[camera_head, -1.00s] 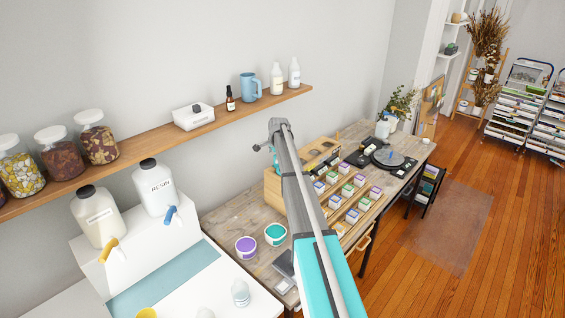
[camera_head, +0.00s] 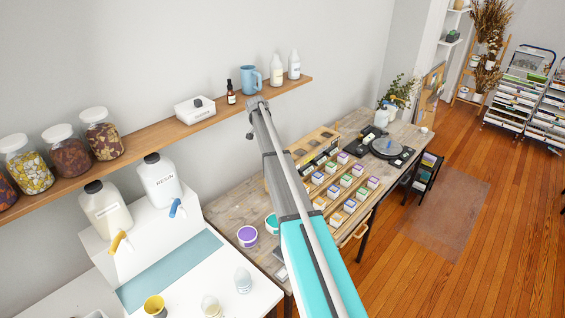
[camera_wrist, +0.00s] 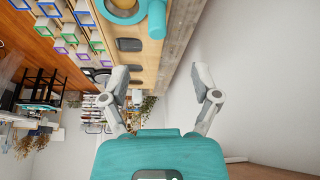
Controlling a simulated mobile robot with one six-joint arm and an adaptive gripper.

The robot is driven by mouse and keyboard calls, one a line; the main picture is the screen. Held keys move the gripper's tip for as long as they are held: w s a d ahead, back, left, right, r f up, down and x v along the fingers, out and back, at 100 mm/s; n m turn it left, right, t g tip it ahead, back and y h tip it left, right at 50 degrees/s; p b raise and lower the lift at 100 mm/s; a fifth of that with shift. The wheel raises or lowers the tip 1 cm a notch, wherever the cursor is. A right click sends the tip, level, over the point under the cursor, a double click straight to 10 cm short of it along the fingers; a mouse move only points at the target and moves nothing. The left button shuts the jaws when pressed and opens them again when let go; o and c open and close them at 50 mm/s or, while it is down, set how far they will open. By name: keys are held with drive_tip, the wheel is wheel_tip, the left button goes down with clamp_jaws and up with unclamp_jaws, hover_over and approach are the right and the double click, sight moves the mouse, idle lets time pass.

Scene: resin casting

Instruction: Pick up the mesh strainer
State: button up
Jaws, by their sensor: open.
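I cannot make out a mesh strainer in either current view; it may be hidden or outside the frames. My gripper (camera_wrist: 160,90) shows in the wrist view with its two grey fingers spread wide apart and nothing between them. In the head view my arm reaches up across the middle, over the workbench toward the wall shelf. The arm blocks part of the bench, and the gripper fingers cannot be made out there.
The wooden workbench (camera_head: 232,204) holds a purple tub (camera_head: 247,237), a partly covered teal tub (camera_head: 271,224), and several small coloured boxes. The wall shelf (camera_head: 150,139) carries jars, bottles and a blue mug (camera_head: 250,79). A white resin bottle (camera_head: 160,185) and yellow cup (camera_head: 155,306) are at left.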

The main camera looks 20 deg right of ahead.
drive_tip(key=shift+b+x, duration=3.35)
drive_tip(key=shift+x, duration=0.4)
drive_tip(key=shift+d+f+b, duration=0.2)
drive_tip(key=shift+f+b, duration=0.2)
drive_tip(key=shift+f, duration=0.1)
drive_tip(key=shift+b+x, duration=2.4)
drive_tip(key=shift+x, duration=0.2)
drive_tip(key=shift+s+d+r, duration=0.1)
clamp_jaws()
